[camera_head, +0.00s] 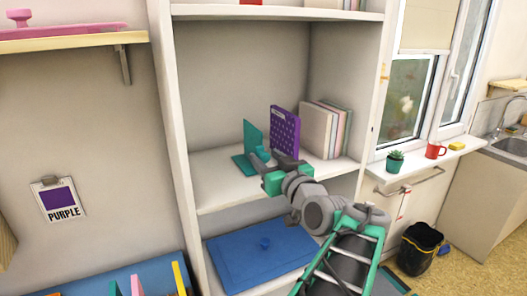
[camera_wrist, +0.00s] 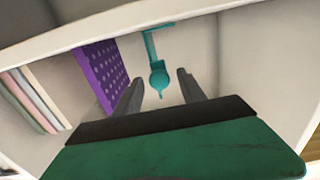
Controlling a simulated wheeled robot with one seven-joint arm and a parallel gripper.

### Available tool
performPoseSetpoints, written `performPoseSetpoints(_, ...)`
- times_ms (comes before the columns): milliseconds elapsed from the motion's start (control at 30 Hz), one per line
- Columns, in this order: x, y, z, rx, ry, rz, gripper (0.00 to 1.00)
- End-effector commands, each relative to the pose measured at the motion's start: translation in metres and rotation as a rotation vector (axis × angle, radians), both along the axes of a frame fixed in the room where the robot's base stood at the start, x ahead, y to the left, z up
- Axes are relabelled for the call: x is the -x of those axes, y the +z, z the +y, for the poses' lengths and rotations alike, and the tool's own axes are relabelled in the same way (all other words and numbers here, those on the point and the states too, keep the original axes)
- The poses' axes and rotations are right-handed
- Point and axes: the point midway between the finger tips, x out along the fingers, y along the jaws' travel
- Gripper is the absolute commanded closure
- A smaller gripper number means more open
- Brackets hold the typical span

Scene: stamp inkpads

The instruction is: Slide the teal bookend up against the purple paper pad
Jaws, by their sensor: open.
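The teal bookend (camera_head: 252,137) stands upright on the middle shelf, its flat foot reaching left. A round teal knob on it shows in the wrist view (camera_wrist: 158,78). The purple paper pad (camera_head: 285,128), dotted with lighter spots, stands to its right in the head view, and to its left in the wrist view (camera_wrist: 98,75). A gap separates bookend and pad. My gripper (camera_head: 273,160) is open in front of the bookend. In the wrist view its fingers (camera_wrist: 160,77) lie either side of the knob; I cannot tell whether they touch it.
Pale books (camera_head: 318,132) stand right of the pad. The upper shelf board (camera_head: 275,12) is overhead, and the cabinet's left wall (camera_head: 172,110) bounds the bay. A blue board with a knob (camera_head: 258,262) lies on the shelf below. The shelf's left part is clear.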

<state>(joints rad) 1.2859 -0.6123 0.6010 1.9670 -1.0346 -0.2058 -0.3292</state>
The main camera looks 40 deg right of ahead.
Motion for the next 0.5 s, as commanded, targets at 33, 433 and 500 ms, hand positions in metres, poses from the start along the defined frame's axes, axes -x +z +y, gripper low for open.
performPoseSetpoints(33,-0.0072,0.002,-0.0008,-0.002,0.004,0.001,0.52)
performPoseSetpoints(433,-0.0148,-0.0008,-0.0042,0.0,0.0,0.001,0.57)
performPoseSetpoints(500,-0.0147,-0.0008,-0.0041,0.0,0.0,0.001,0.63)
